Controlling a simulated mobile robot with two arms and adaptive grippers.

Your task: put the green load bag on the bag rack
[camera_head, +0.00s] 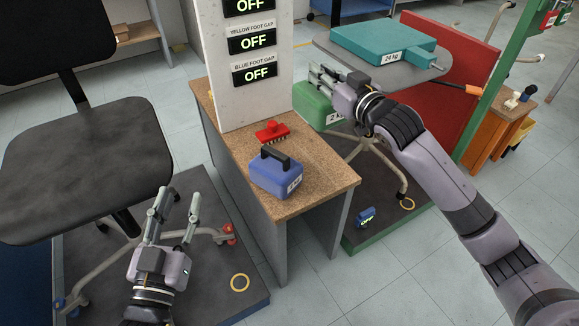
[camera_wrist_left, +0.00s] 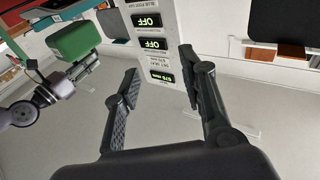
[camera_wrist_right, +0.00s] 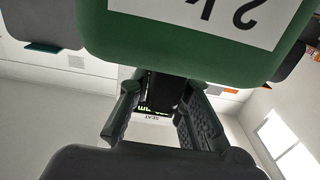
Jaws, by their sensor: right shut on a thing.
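The green load bag (camera_head: 313,106), with a white label partly reading "2 k", is at my right gripper (camera_head: 322,77), beside the wooden-topped bench. The bag fills the top of the right wrist view (camera_wrist_right: 180,50), where the right fingers (camera_wrist_right: 163,115) are shut on its dark handle. It also shows in the left wrist view (camera_wrist_left: 78,38). My left gripper (camera_head: 172,207) is open and empty near the black chair's base; its fingers stand apart in the left wrist view (camera_wrist_left: 160,95). I cannot tell for sure which thing is the bag rack.
A teal 24 kg bag (camera_head: 382,42) lies on a grey seat plate (camera_head: 432,66) by a red panel (camera_head: 440,105). The bench (camera_head: 325,180) bears a blue bag (camera_head: 277,176), a red brush-like thing (camera_head: 271,131) and a display post (camera_head: 222,95). A black chair (camera_head: 80,150) stands left; a green post (camera_head: 497,85) right.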

